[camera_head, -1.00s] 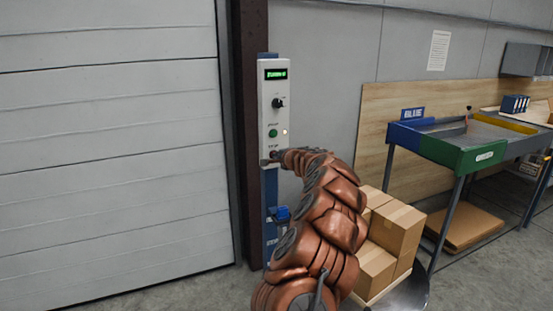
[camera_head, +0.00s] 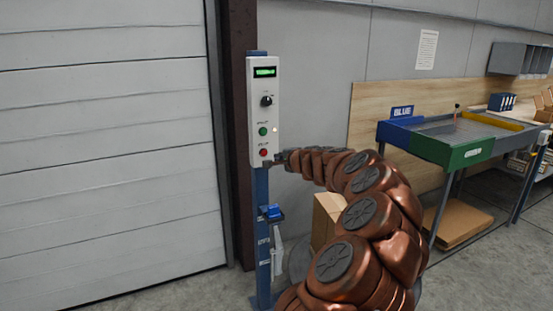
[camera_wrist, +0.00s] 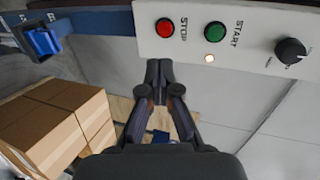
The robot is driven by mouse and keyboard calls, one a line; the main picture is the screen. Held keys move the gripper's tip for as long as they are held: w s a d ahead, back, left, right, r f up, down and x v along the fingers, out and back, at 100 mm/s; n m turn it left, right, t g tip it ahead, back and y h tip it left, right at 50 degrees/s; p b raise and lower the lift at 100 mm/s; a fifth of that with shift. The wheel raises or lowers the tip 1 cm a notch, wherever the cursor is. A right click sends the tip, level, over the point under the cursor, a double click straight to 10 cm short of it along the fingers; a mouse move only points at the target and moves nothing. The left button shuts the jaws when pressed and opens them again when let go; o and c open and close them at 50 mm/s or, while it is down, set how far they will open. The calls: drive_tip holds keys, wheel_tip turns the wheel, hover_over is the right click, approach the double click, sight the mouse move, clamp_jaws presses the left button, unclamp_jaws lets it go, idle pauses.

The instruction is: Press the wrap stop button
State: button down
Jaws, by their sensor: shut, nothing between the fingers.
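The red stop button (camera_head: 264,152) is low on the white control panel (camera_head: 258,88), under the green start button (camera_head: 263,131). In the wrist view the red button (camera_wrist: 165,28) sits beside the word STOP, with the green button (camera_wrist: 215,31) to its right. My gripper (camera_head: 282,157) is just right of the panel's lower edge in the head view. In the wrist view my gripper's fingertips (camera_wrist: 159,68) are together and empty, below the red button in the picture and apart from it. The stop button is uncovered in both views.
A black knob (camera_head: 266,101) and a green display (camera_head: 264,72) are higher on the panel. A blue box (camera_wrist: 42,40) is on the post. Cardboard boxes (camera_wrist: 50,125) stand near my arm. A blue-and-green table (camera_head: 455,150) is at the right.

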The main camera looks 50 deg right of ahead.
drive_tip(key=shift+s+a+r, duration=0.25)
drive_tip(key=shift+s+a, duration=0.05)
drive_tip(key=shift+s, duration=0.3)
idle(0.7)
